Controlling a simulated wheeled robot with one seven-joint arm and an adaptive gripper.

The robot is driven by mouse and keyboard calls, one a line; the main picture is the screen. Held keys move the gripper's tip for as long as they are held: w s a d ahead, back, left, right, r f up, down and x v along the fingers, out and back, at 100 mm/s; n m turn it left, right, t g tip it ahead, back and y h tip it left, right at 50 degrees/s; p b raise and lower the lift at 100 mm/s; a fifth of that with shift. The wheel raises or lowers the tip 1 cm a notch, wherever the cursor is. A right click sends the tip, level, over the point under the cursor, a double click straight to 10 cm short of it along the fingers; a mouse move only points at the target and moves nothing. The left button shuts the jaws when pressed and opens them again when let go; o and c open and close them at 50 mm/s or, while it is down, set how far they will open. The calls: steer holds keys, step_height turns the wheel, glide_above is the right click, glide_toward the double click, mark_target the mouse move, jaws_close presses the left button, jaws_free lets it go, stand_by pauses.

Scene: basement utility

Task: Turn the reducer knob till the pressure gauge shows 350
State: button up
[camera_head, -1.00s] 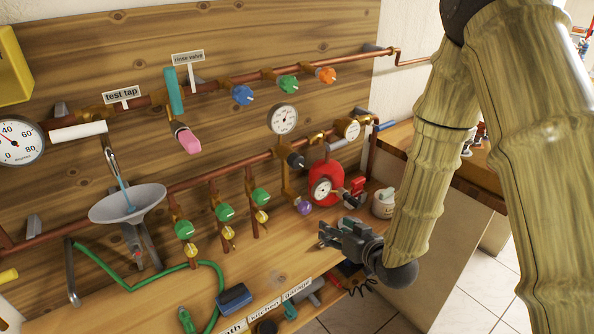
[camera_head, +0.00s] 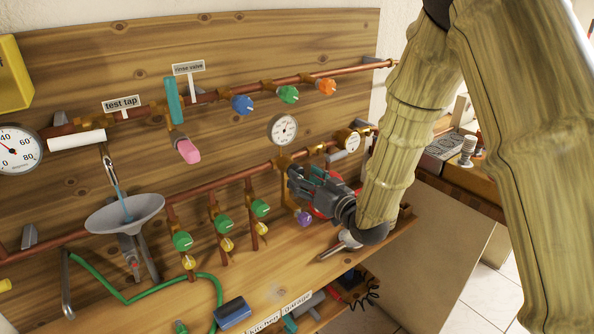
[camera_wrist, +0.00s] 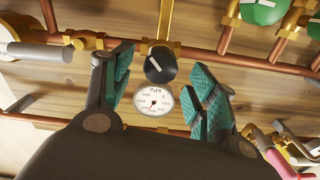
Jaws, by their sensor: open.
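The black reducer knob (camera_wrist: 160,66) with a white mark shows in the wrist view on a brass fitting. My gripper (camera_wrist: 164,74) is open, with a teal-padded finger on each side of the knob; I cannot tell whether either touches it. The round white pressure gauge (camera_wrist: 153,100) shows beside the knob between the fingers, but its reading is too small to be sure of. In the head view the gauge (camera_head: 283,129) is just above my gripper (camera_head: 294,181), which hides most of the knob.
A copper pipe with several green knobs (camera_head: 224,223) runs to the left. A purple knob (camera_head: 303,217) is just below my gripper. Blue (camera_head: 242,104), green and orange knobs sit on the upper pipe. My gripper partly hides a red object.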

steer(key=shift+p+x, duration=0.35)
steer(key=shift+x, duration=1.7)
steer(key=c, duration=1)
steer(key=shift+f, duration=0.1)
steer(key=shift+c, duration=0.2)
